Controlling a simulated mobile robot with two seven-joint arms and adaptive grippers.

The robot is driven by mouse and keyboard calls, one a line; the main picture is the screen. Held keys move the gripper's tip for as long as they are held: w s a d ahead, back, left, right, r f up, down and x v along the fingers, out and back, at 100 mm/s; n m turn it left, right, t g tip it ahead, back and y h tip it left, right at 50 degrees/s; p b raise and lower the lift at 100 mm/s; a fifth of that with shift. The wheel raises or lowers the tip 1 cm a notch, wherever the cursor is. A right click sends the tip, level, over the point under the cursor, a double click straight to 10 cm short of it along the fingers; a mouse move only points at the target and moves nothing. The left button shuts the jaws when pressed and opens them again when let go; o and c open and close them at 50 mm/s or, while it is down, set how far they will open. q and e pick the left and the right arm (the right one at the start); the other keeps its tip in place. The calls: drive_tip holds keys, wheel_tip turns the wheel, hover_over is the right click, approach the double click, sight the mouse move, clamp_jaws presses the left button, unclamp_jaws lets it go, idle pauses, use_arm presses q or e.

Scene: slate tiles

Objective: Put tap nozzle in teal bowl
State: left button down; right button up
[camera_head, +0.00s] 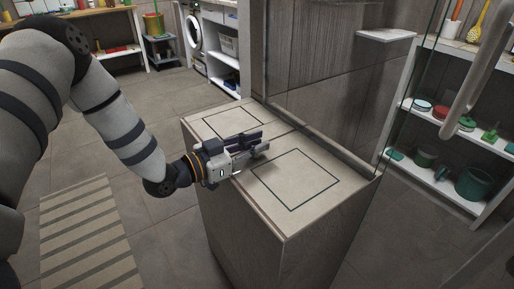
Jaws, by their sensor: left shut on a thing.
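My left gripper (256,146) reaches in from the left over the stone-topped block. It is shut on a small grey thing, which looks like the tap nozzle; the fingers hide most of it. I hold it just above the top, between two dark square outlines; whether it touches the surface I cannot tell. I cannot make out a teal bowl for certain. A dark teal-green pot (474,185) stands on the lower shelf at the right. My right gripper is not in view.
The block's tiled top (297,178) is otherwise clear. A glass panel and a tiled wall (325,90) rise behind it. A white shelf unit (455,142) with several pots and dishes stands at the right. A striped mat (90,240) lies on the floor at the left.

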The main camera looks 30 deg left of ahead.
use_arm(q)
drive_tip(key=shift+f, duration=0.25)
drive_tip(key=c, duration=1.5)
unclamp_jaws()
drive_tip(key=shift+r, duration=0.1)
